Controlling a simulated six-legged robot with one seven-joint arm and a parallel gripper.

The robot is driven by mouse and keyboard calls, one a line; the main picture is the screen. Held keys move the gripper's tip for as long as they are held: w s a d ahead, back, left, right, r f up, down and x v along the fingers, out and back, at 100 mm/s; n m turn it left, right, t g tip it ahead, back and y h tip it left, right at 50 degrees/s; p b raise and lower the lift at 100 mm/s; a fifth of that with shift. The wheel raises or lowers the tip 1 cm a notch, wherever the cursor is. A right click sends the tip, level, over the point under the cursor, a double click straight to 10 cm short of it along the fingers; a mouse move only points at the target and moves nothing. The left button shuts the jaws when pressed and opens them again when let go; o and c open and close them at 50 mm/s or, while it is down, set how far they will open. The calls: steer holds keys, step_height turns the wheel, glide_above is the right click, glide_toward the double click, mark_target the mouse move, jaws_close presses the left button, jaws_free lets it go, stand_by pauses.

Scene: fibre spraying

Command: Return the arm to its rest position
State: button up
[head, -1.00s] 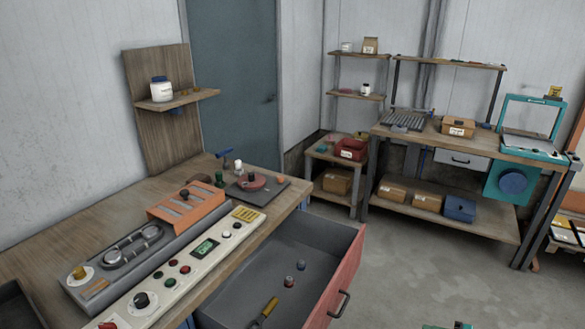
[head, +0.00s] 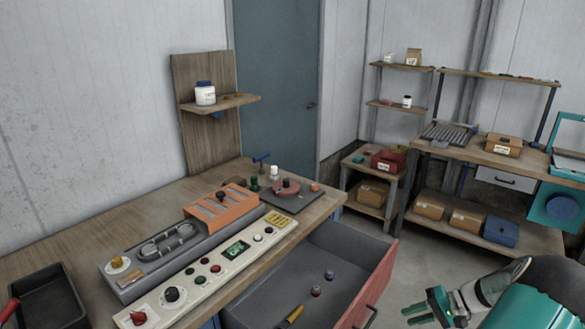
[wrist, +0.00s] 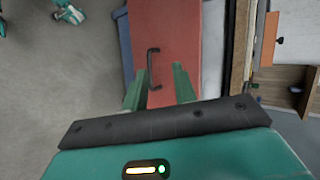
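My gripper (head: 440,302) shows at the lower right of the head view, at the end of my teal and white arm, to the right of the open drawer. In the wrist view, the two green fingers of my gripper (wrist: 158,88) stand apart with nothing between them. Beyond them is the red drawer front (wrist: 170,30) with its dark handle (wrist: 153,68). The fingers do not appear to hold the handle. In the head view the drawer (head: 335,262) is pulled out and holds a yellow-handled tool (head: 291,316) and two small knobs or jars.
A wooden bench (head: 75,240) carries a control panel (head: 205,272), an orange rack (head: 222,210) and a dark tray (head: 45,300). A shelf holds a white jar (head: 205,93). A second bench (head: 470,150) with boxes stands at the back right. Grey floor (head: 405,262) lies between.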

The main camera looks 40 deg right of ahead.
steer(key=w+a+r+n+g+h, duration=0.1)
steer(key=w+a+r+n+g, duration=0.1)
steer(key=w+a+r, duration=0.5)
steer(key=w+a+r+n+g+h, duration=0.2)
steer(key=w+a+r+g, duration=0.15)
steer(key=a, duration=0.45)
steer(key=w+a+r+n+g+h, duration=0.1)
steer(key=w+a+r, duration=0.3)
steer(key=a+r, duration=0.35)
steer(key=s+a+r+n+t+h, duration=0.1)
steer(key=s+a+r+n, duration=0.1)
steer(key=a, duration=0.6)
steer(key=s+a+r+n+t+h, duration=0.1)
steer(key=s+a+r, duration=0.2)
steer(key=a, duration=0.5)
steer(key=s+a+r+n+t+h, duration=0.1)
steer(key=s+a+r+n+t, duration=0.1)
steer(key=a, duration=0.6)
step_height(320, 180, up, 2)
steer(key=shift+s+r+n+h, duration=0.2)
steer(key=shift+s+n+h, duration=0.1)
steer(key=shift+s, duration=0.15)
